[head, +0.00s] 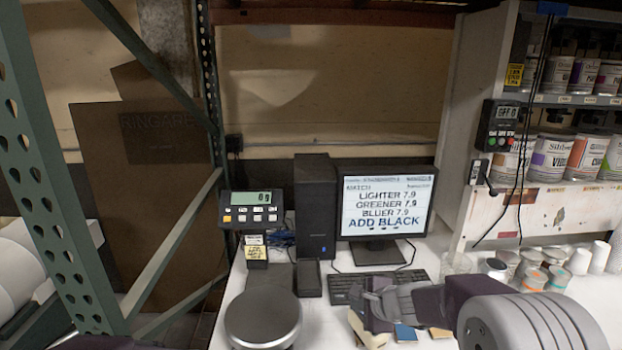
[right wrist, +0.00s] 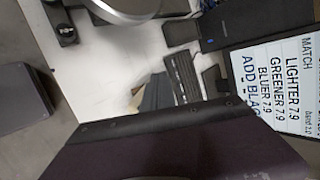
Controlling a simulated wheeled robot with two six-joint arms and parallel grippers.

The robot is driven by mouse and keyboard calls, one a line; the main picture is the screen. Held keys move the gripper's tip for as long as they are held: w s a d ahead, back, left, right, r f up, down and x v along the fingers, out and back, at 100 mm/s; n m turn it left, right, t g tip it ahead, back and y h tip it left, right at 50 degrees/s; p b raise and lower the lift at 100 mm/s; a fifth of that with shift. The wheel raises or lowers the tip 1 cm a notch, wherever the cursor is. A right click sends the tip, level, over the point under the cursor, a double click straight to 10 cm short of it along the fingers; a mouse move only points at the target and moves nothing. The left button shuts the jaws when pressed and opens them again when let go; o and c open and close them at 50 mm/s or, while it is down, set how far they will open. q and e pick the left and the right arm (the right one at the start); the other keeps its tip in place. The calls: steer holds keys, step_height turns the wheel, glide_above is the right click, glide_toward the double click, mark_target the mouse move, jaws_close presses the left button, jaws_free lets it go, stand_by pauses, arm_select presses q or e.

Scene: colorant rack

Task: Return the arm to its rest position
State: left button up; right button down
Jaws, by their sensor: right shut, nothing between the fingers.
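My right arm reaches in from the lower right of the head view. Its gripper (head: 372,302) is shut and empty, above the white counter just in front of the black keyboard (head: 375,284). The keyboard also shows in the right wrist view (right wrist: 183,76). A dark purple part of my own arm fills the lower part of that view. My left gripper is not in view.
A monitor (head: 384,212) reads "ADD BLACK". A round scale (head: 262,318) stands at the counter's left, its display (head: 250,198) showing 0g. Small jars (head: 533,279) and white cups (head: 600,256) stand at right, below shelves of cans (head: 549,157). Colour cards lie under the gripper.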

steer(key=s+d+f+n+g+h, duration=0.1)
steer(key=s+f+n+g, duration=0.1)
steer(key=s+n, duration=0.4)
steer(key=s+d+f+n+g+h, duration=0.1)
steer(key=s+f+n, duration=0.3)
steer(key=s, duration=0.6)
steer(key=s+d+f+n+g+h, duration=0.1)
steer(key=s+d+f+n+g, duration=0.2)
steer(key=s+n, duration=0.4)
steer(key=shift+s+f+n+g+b, duration=0.4)
steer(key=shift+s+g, duration=0.1)
steer(key=shift+s, duration=0.15)
